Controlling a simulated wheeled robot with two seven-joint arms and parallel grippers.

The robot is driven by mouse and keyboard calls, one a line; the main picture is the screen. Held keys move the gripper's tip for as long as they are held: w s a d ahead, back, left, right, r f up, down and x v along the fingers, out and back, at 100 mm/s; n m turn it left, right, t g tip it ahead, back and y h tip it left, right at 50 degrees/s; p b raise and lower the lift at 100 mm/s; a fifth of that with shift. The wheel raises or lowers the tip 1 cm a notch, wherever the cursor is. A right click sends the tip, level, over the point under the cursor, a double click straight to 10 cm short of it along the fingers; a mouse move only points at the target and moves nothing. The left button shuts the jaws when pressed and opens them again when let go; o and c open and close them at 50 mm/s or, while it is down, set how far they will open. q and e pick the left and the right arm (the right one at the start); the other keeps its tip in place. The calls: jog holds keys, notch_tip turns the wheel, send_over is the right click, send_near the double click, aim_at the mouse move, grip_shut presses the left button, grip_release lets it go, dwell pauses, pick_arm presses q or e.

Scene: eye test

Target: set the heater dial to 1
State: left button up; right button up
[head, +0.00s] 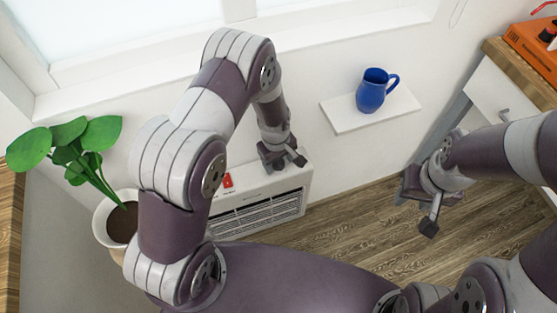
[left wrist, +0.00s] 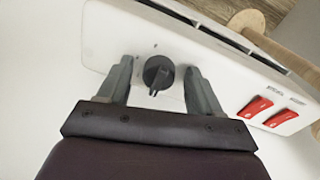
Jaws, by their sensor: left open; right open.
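The heater (head: 270,190) is a white unit with a grille, standing low against the wall below the window in the head view. Its black dial (left wrist: 158,73) shows in the left wrist view on the white top panel (left wrist: 110,35). The dial's ridge points toward the gripper's palm; its number marks are too small to read. My left gripper (head: 283,160) is over the heater's top. In the left wrist view the left gripper (left wrist: 160,85) is open, one finger on each side of the dial, with gaps visible. My right gripper (head: 420,212) is open and empty, above the floor at the right.
Two red switches (left wrist: 268,110) sit on the heater's panel. A potted plant (head: 122,222) stands left of the heater. A wooden-topped cabinet (head: 497,92) is at right. Wood floor (head: 345,225) is clear.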

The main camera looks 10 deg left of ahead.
pick_arm(q)
jog(key=shift+c, duration=0.6)
jog(key=c, duration=0.9)
jog(key=shift+c, duration=0.2)
jog(key=m, duration=0.4)
jog(key=shift+a+m, duration=0.1)
jog(key=shift+m, duration=0.2)
jog(key=m, duration=0.4)
jog(key=shift+w+g, duration=0.1)
jog(key=shift+g, duration=0.2)
jog(key=shift+m, duration=0.3)
